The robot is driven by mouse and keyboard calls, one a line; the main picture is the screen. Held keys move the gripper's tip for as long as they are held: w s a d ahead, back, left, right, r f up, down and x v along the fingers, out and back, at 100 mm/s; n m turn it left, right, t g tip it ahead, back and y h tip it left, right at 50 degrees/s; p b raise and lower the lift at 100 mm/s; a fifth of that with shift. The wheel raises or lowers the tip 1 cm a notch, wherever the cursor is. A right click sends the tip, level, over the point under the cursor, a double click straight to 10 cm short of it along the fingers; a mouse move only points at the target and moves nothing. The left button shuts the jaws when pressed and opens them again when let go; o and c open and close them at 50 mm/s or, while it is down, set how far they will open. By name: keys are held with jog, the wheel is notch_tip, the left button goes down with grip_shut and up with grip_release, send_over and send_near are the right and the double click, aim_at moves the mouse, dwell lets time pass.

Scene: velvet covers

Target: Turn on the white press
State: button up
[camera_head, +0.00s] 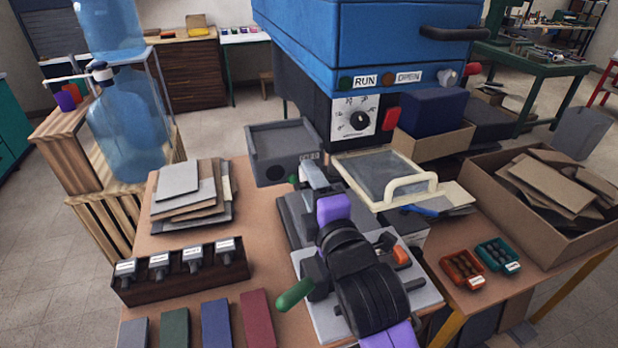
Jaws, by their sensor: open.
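A cream-white press with a framed grey lid and a raised cream handle (412,192) stands behind my arm, at the table's back edge. A dark box-like body shows below it, partly hidden by my arm. A pale base plate (425,290) with an orange switch (400,256) and a green-handled lever (295,293) lies nearer, partly covered by my black and purple arm. I cannot tell whether this plate belongs to the white press. My gripper (312,174) is beyond the purple wrist, left of the cream lid. It is open; its fingertips are small and hard to make out.
A large blue press (365,40) with RUN and OPEN labels, a dial and a red button stands behind. A grey tray (283,150) is left of it. Stacked sheets (185,195), a labelled rack (180,272) and a cardboard box (545,205) flank the work area.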

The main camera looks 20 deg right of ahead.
jog(key=shift+w, duration=0.75)
grip_shut()
